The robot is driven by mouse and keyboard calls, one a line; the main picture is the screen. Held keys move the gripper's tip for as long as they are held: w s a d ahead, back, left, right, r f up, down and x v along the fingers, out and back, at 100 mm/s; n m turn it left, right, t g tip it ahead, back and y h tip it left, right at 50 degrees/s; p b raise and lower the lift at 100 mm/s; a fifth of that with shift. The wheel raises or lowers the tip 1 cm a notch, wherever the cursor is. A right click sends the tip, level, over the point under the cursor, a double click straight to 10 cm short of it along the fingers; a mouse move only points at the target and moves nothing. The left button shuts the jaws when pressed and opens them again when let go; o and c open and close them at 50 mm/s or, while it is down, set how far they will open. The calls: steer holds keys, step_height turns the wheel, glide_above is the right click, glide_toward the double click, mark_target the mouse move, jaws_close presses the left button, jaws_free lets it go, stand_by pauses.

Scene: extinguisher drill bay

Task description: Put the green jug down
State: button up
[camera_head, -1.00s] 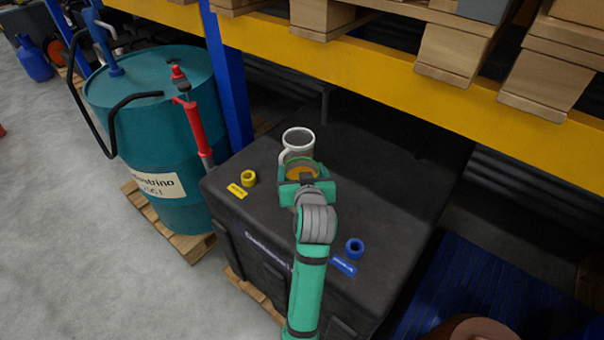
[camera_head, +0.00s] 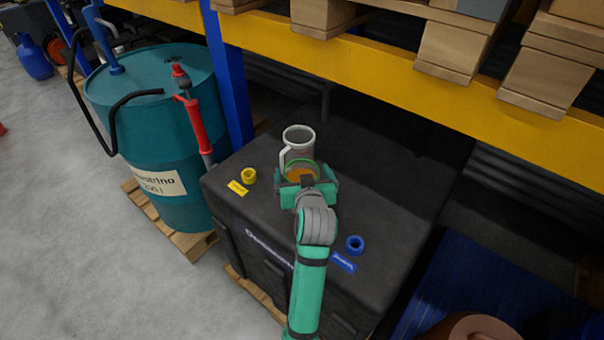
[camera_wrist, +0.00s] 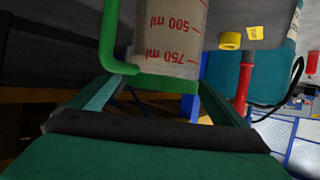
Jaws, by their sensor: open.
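The green jug (camera_head: 318,172) has a green rim and shows orange inside in the head view, at my gripper on top of the black case (camera_head: 400,190). In the wrist view the jug (camera_wrist: 172,40) is clear, with a green handle (camera_wrist: 108,40) and red millilitre marks, and appears upside down. My gripper (camera_head: 305,182) is open, with its fingers spread to either side of the jug's rim end in the wrist view. The jug's lower part is hidden in the head view, so its contact with the case cannot be seen.
A grey-white jug (camera_head: 299,140) stands just behind the green one. A yellow ring (camera_head: 249,176) lies left and a blue ring (camera_head: 355,245) front right, each by a label. A teal drum (camera_head: 160,125) stands left; a yellow shelf beam (camera_head: 380,75) crosses above. The case's right side is clear.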

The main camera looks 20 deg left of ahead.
steer(key=v, duration=1.2)
steer(key=shift+f, duration=0.1)
steer(key=shift+w, duration=0.1)
